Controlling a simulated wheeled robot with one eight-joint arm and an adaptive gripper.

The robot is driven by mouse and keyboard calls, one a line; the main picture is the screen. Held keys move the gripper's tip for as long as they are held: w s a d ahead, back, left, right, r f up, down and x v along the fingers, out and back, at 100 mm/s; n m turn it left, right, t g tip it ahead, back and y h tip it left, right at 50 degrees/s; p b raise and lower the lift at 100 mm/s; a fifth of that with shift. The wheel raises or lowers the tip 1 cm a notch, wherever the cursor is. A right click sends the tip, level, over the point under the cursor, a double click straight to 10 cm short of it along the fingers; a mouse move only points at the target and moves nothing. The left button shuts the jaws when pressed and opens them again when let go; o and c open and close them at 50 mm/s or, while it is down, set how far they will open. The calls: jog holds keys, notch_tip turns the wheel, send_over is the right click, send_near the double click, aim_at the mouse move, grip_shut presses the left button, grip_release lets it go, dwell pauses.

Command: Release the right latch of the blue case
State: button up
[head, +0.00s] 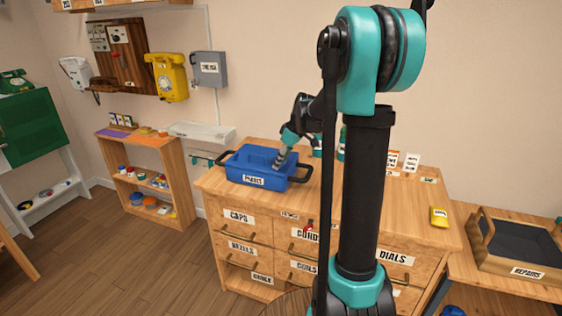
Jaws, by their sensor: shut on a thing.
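A blue open-topped container (238,163) with a paper label on its front and a dark handle at each end stands on the left part of the wooden drawer unit. I cannot make out a lid or latches on it. My gripper (279,166) reaches down at the right part of this container, with its fingers at or inside the opening. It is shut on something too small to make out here. The right handle (303,173) is beside my gripper and apart from it. Another blue thing (452,311) shows only in part at the bottom edge; I cannot tell what it is.
The drawer unit (240,228) has labelled drawers. A yellow item (438,216) lies on its right side, with bare top around it. A repairs tray (485,262) is at right. A low shelf (115,150) and wall phones are at left. My arm hides the middle of the top.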

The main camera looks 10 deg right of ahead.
jog(key=shift+n+g, duration=0.3)
jog(key=shift+n, duration=0.5)
jog(key=o, duration=1.2)
jog(key=shift+c, duration=0.2)
jog(key=shift+d, duration=0.1)
jog(key=v, duration=1.2)
jog(key=shift+d+f, duration=0.1)
